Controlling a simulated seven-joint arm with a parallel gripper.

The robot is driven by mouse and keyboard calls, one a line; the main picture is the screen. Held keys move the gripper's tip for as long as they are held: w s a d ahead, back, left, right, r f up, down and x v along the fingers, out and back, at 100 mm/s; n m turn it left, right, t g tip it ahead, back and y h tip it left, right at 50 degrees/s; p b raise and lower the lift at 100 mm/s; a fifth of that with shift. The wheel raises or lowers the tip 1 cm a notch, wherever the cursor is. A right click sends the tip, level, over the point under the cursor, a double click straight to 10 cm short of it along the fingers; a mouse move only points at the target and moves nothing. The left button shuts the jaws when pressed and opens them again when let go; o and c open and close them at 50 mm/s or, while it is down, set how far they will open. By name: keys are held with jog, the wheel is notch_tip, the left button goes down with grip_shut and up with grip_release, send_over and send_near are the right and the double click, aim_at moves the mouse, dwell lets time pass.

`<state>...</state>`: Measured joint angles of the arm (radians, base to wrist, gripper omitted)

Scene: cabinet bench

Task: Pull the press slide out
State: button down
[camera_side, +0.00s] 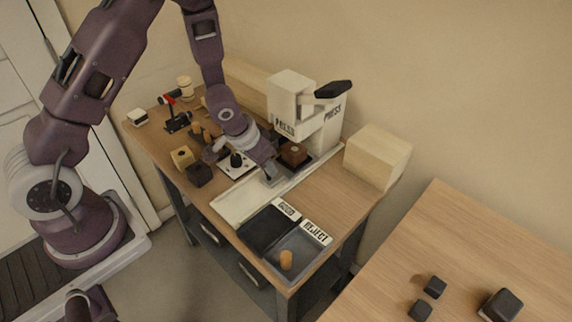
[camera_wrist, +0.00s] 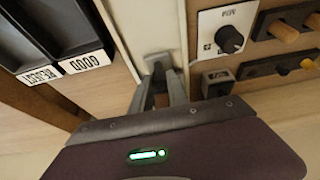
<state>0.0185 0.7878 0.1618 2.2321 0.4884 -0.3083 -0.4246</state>
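The white press (camera_side: 290,97) stands at the back of the bench with a black-ended lever on top. A pale slide track (camera_side: 236,206) runs from beneath it toward the front left. A brown block (camera_side: 293,154) sits on the dark slide plate under the press head. My gripper (camera_side: 270,174) is low over the track, just in front of the press. In the wrist view my gripper (camera_wrist: 160,78) has its two fingers apart, one on each side of a grey handle (camera_wrist: 157,59). Whether they touch the handle cannot be told.
A dark GOOD tray (camera_side: 264,226) and a grey REJECT tray (camera_side: 300,250) holding an orange cylinder lie at the bench front. A white dial panel (camera_side: 238,165), dark blocks and a red-handled device (camera_side: 177,118) stand left. A pale wooden box (camera_side: 376,156) is right of the press.

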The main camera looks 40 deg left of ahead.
jog(key=shift+s+g, duration=1)
jog(key=shift+s, duration=0.85)
jog(key=shift+s+g, duration=1.2)
jog(key=shift+s, duration=0.5)
jog(key=shift+s, duration=1.7)
jog(key=shift+s, duration=0.8)
jog(key=c, duration=1.3)
grip_release()
